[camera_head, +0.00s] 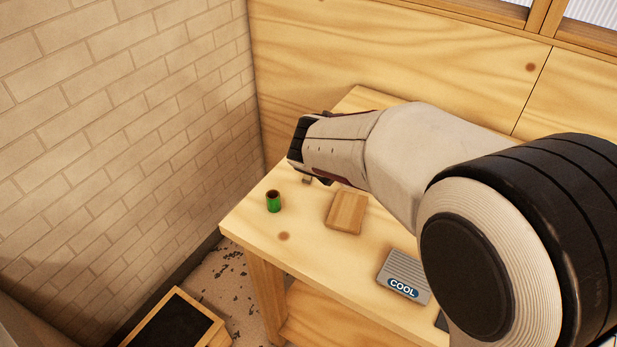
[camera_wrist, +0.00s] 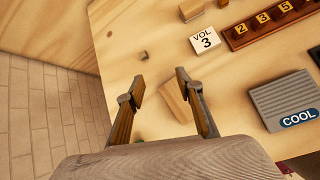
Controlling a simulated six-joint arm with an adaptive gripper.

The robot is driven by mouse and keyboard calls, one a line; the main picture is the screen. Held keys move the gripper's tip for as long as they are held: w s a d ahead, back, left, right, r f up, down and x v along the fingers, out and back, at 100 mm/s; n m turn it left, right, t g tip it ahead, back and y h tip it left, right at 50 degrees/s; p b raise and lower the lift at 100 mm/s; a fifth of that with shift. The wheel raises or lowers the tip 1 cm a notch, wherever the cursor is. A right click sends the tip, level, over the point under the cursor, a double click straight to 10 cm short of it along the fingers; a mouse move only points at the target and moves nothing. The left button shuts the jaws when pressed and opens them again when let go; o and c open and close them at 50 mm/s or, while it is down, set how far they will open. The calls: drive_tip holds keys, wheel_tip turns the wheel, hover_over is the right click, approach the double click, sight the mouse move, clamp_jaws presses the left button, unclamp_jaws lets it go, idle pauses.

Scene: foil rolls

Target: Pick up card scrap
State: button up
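My gripper (camera_wrist: 160,82) is open, its two fingers apart and pointing down over the wooden table, with nothing held between them. A small brown piece (camera_wrist: 144,55) lies on the table just beyond the fingertips in the wrist view; it may be the card scrap, but it is too small to be sure. A flat tan wooden block (camera_wrist: 174,100) lies below and between the fingers, partly hidden by the right one. The block also shows in the head view (camera_head: 346,212). In the head view my arm hides the far part of the table and most of my gripper.
A green roll (camera_head: 273,201) stands near the table's left edge. A grey ribbed COOL box (camera_head: 404,275) lies at the front right. A brick wall is left of the table.

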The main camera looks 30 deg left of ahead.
sight(307, 177)
drive_tip(key=s+a+f+n, duration=0.1)
drive_tip(key=a+f+n, duration=0.1)
drive_tip(key=a, duration=0.1)
drive_tip(key=s+a+f+n+y, duration=0.1)
drive_tip(key=a+f+n, duration=0.1)
drive_tip(key=a, duration=0.2)
drive_tip(key=s+a+f+n, duration=0.1)
drive_tip(key=a+f+n, duration=0.1)
drive_tip(key=a, duration=0.2)
drive_tip(key=shift+s+a+y, duration=0.25)
drive_tip(key=shift+s+y, duration=0.05)
drive_tip(key=shift+s, duration=0.05)
drive_tip(key=shift+f, duration=0.1)
drive_tip(key=shift+x, duration=1.25)
drive_tip(key=shift+w, duration=0.1)
drive_tip(key=shift+a+x, duration=0.1)
drive_tip(key=shift+x, duration=1.2)
drive_tip(key=shift+a+x, duration=0.15)
drive_tip(key=shift+x, duration=1.15)
drive_tip(key=c, duration=0.8)
